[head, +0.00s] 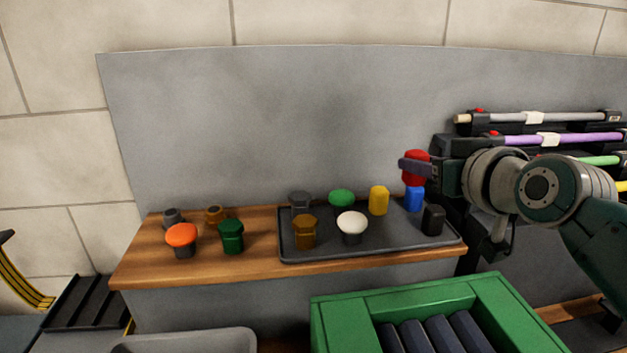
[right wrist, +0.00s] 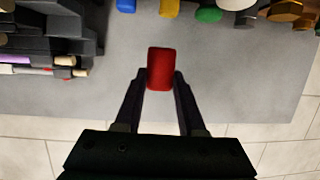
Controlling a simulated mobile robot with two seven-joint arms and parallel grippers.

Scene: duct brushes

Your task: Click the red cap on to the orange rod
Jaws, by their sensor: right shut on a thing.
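The red cap (right wrist: 161,69) is a small red block-like piece, held between the two fingers of my right gripper (right wrist: 160,85). In the head view the red cap (head: 414,168) is above the back right of the dark tray, over a blue cap, partly covered by the finger of my right gripper (head: 416,166). No orange rod can be made out in the rack at the right; my arm hides part of the rack. My left gripper is not in view.
The tray (head: 375,253) on the wooden shelf (head: 140,272) holds several caps, including blue (head: 413,199), yellow (head: 378,200) and white (head: 352,224). More caps stand at left, one orange-topped (head: 182,238). A rack holds grey (head: 575,117) and purple (head: 585,139) rods. A green crate (head: 405,300) stands in front.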

